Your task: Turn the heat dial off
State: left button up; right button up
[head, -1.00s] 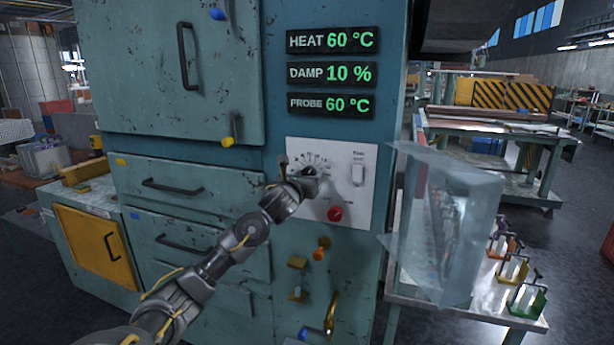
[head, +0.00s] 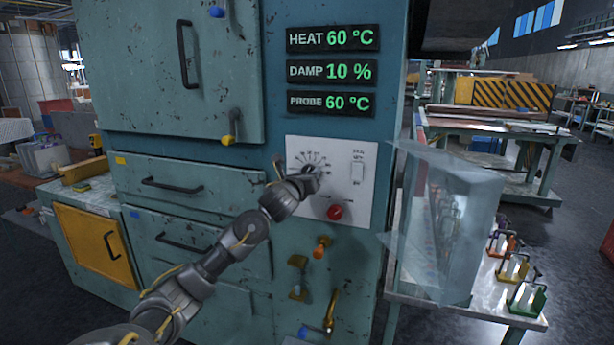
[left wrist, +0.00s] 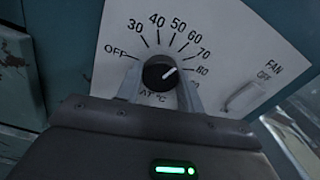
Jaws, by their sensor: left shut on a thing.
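The heat dial (left wrist: 160,74) is a round black knob with a white pointer on the white control panel (left wrist: 225,45). Its scale runs from OFF at the left through 30 and up. The pointer leans to the upper right, roughly towards the 70 and 80 marks. My left gripper (left wrist: 160,88) has a finger on each side of the dial and is shut on it. In the head view the left gripper (head: 308,176) reaches the panel and partly hides the dial. The heat display (head: 333,38) reads 60 °C. My right gripper is not in view.
A fan switch (head: 357,172) is right of the dial, and a red button (head: 335,212) is below it. Valve handles (head: 321,247) stick out lower down.

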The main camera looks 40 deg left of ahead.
pick_arm(q)
jog(key=shift+d+r+n+p, duration=0.1)
jog(key=shift+n+p, duration=1.5)
jog(key=shift+n, duration=4.2)
jog(key=shift+r+n+p, duration=0.1)
jog(key=shift+n+p, duration=1.5)
jog(key=shift+n, duration=4.2)
jog(key=o, duration=1)
